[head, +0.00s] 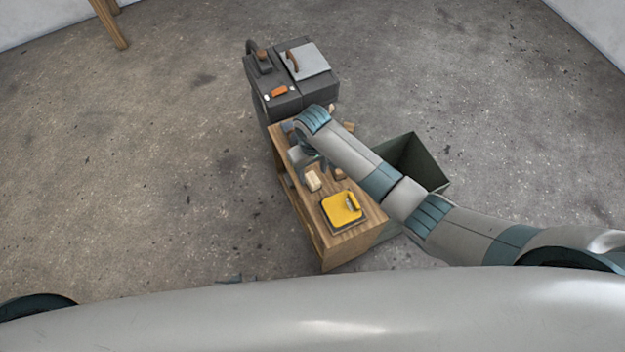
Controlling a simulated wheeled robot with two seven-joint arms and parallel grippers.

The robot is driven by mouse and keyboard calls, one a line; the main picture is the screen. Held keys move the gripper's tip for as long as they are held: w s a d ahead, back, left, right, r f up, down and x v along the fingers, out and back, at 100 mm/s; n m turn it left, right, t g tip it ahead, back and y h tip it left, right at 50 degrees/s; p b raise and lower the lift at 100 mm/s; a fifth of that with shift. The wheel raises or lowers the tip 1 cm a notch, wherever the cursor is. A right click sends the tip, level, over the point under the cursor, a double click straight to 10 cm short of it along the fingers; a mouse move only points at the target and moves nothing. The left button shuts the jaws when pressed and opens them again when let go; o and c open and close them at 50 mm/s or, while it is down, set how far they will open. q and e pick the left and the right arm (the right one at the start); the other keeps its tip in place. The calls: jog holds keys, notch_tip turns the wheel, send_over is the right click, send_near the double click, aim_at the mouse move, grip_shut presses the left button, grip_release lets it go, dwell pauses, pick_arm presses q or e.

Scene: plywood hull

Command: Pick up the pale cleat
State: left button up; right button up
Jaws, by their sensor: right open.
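A small pale block, which looks like the pale cleat (313,181), lies on the wooden bench top (303,197). My right arm reaches in from the right across the bench. My right gripper (311,170) is open, pointing down just behind and above the pale cleat. The picture is too small to tell whether the fingers touch it or stand around it. My left gripper is not in view.
A yellow pad with a handled tool (343,207) lies at the bench's near end. Brown blocks (340,174) lie partly hidden by my right arm. A dark machine (295,80) stands behind the bench, and a green open bin (416,162) to its right.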

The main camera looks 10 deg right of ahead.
aim_at(312, 178)
jog(key=shift+f, duration=2.55)
jog(key=c, duration=1.1)
